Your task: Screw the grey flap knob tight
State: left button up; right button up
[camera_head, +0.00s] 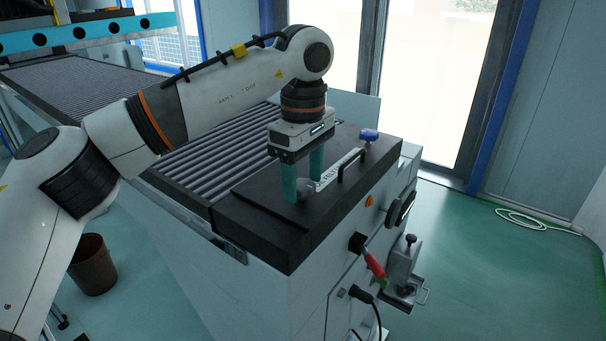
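The grey flap knob (304,189) is a small round knob on the dark top cover of the machine, near its front left. My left gripper (304,190) points down from above, with one green finger on each side of the knob. The knob sits between the fingertips and nearly fills the gap. I cannot tell whether both fingers press on it. The finger at the left hides part of the cover beside the knob. My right gripper is not in view.
A blue knob (368,135) and a black handle (353,166) stand on the same cover (262,232). A red-handled lever (373,263) sticks out of the machine's side. A roller conveyor (100,80) lies behind. A brown bin (93,266) stands on the floor.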

aim_at(304, 184)
pick_arm(q)
jog(key=shift+r, duration=0.4)
notch_tip(304, 184, up, 11)
jog(key=b, duration=0.1)
dwell(0.3)
